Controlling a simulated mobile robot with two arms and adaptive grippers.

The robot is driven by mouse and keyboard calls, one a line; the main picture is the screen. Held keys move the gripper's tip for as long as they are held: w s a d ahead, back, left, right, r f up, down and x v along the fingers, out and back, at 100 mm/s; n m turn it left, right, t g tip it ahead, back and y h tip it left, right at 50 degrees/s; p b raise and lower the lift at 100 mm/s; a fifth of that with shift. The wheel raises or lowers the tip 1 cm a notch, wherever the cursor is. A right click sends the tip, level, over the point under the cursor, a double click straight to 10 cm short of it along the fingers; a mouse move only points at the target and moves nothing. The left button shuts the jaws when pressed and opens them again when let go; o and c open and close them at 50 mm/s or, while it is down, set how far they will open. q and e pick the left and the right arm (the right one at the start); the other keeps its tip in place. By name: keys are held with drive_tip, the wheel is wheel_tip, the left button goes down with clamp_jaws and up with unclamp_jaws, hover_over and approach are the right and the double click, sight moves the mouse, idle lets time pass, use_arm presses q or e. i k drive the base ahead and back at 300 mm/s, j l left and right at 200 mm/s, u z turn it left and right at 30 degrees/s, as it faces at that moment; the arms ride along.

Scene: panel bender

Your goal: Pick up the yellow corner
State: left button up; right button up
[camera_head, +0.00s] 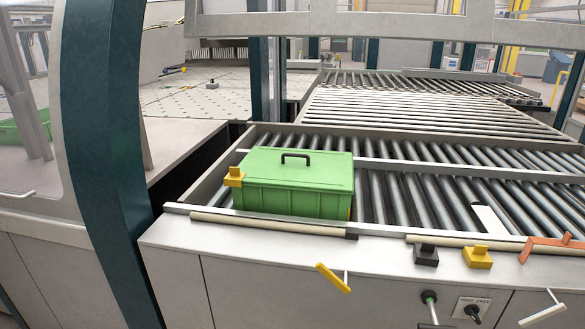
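A small yellow block-like piece (478,258) rests on the grey front ledge at the right, next to a dark block. A second small yellow piece (234,177) sits at the left front edge of the green box. An orange angled corner piece (550,245) lies at the right end of the ledge. I cannot tell for sure which yellow piece is the yellow corner. Neither of my grippers is in view.
A closed green box (296,183) with a black handle stands on the roller conveyor (440,180). A dark block (426,255) sits on the ledge. A yellow bar-shaped handle (332,278) and a white one (542,315) stick out in front. A dark teal post (105,150) stands at left.

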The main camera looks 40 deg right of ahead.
sight(478, 257)
drive_tip(key=z, duration=2.4)
